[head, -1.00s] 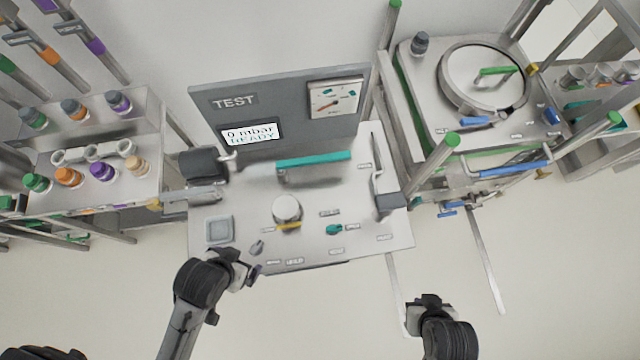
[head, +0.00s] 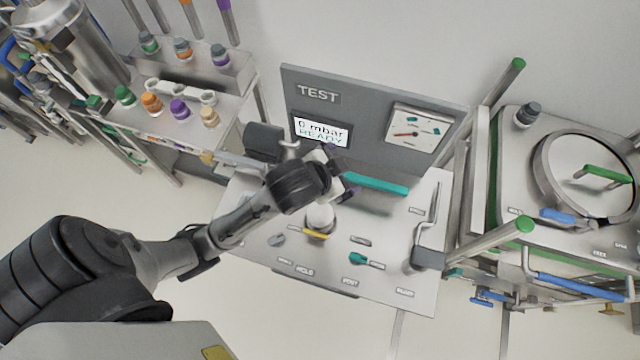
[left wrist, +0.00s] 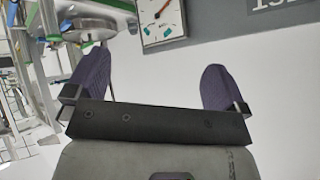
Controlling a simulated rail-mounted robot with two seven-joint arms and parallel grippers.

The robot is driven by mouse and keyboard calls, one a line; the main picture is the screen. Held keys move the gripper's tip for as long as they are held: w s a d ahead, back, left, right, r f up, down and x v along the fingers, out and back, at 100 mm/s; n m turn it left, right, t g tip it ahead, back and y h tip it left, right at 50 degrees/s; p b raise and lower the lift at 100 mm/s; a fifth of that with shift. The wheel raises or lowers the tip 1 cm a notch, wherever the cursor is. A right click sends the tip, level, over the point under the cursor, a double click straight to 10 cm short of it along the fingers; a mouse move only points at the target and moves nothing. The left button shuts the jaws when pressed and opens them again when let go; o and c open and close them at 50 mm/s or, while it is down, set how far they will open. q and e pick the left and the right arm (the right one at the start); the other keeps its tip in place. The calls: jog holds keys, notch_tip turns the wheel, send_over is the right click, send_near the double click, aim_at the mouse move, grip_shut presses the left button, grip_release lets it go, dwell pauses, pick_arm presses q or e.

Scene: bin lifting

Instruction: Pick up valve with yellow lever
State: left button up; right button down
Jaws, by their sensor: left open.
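The valve (head: 321,216) with the yellow lever is a pale round cylinder on the sloped steel panel of the test stand. Its thin yellow lever (head: 316,234) points along its front edge, and my left arm partly covers its top. My left gripper (head: 342,173) is above and behind the valve, near the teal bar, apart from the lever. In the left wrist view its two purple-grey fingers (left wrist: 152,82) are spread wide with nothing between them. The valve cannot be made out in that view. My right gripper is out of view.
The upright TEST board (head: 370,120) with display and gauge stands behind the gripper. A teal bar (head: 375,184) lies close to the fingers. A small teal knob (head: 358,258) and a bent handle (head: 428,240) are to the right. A rack (head: 160,140) of coloured caps stands left.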

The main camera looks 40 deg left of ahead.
pick_arm(q)
jog(key=w+d+f+m+b, duration=0.1)
jog(key=w+d+m+b, duration=0.15)
jog(key=w, duration=0.75)
jog(key=n+g+h+b, duration=0.1)
jog(key=n+g+b, duration=0.2)
jog(key=n+g, duration=1.65)
send_near(322, 213)
jog(key=s+f+n+t, duration=0.1)
jog(key=s, duration=0.1)
jog(key=s+n+t, duration=0.2)
jog(key=s+f+n+t+p, duration=0.1)
jog(key=s+t, duration=0.1)
jog(key=shift+a+f, duration=0.15)
jog(key=shift+f, duration=0.2)
jog(key=x, duration=0.4)
jog(key=shift+d+p, duration=0.3)
jog(key=shift+p, duration=0.05)
jog(key=shift+s+f, duration=0.3)
jog(key=shift+f, duration=0.25)
